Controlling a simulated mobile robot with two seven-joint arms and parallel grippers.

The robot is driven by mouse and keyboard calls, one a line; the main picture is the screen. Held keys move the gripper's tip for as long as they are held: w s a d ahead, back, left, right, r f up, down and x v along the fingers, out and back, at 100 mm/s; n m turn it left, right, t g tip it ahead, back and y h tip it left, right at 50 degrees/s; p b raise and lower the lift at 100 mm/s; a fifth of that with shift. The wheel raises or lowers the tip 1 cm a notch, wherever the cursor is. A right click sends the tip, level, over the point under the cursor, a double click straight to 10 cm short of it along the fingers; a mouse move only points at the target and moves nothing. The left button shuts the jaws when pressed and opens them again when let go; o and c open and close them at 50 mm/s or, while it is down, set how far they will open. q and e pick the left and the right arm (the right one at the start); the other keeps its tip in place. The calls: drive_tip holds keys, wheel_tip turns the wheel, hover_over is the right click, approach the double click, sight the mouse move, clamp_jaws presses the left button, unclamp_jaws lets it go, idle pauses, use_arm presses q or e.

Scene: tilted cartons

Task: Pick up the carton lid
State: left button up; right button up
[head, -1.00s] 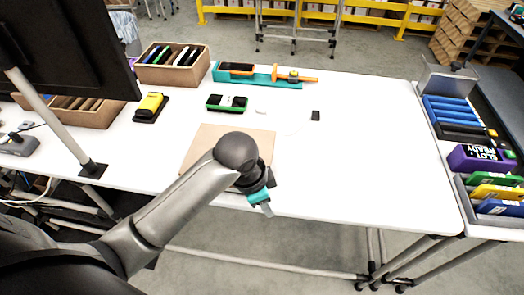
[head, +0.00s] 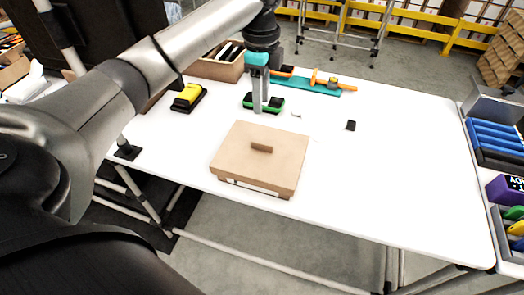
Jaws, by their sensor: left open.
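The brown cardboard carton lid (head: 280,165) lies flat on a low carton near the table's front edge. A small raised brown handle (head: 262,148) stands up from the middle of the lid. My left gripper (head: 261,109) points down behind the lid, apart from it, in front of a green and black device (head: 275,103) that it partly covers. The left fingers are narrowly open with nothing seen between them. My right gripper is not in view.
The white table (head: 370,180) is clear right of the carton, except for a small black block (head: 351,125). A yellow and black device (head: 188,96) is at the left. A teal tray (head: 310,86) with orange tools and a cardboard box (head: 215,67) stand behind.

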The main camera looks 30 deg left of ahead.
use_arm(q)
drive_tip(key=b, duration=0.1)
approach(262, 141)
drive_tip(key=s, duration=0.1)
drive_tip(key=s+d, duration=0.1)
drive_tip(key=s, duration=0.1)
drive_tip(key=shift+s+d+f, duration=0.1)
drive_tip(key=shift+d+f, duration=0.1)
drive_tip(key=shift+d, duration=0.2)
drive_tip(key=shift+f+b, duration=0.5)
drive_tip(key=shift+f, duration=2.5)
clamp_jaws()
drive_tip(key=shift+w, duration=0.2)
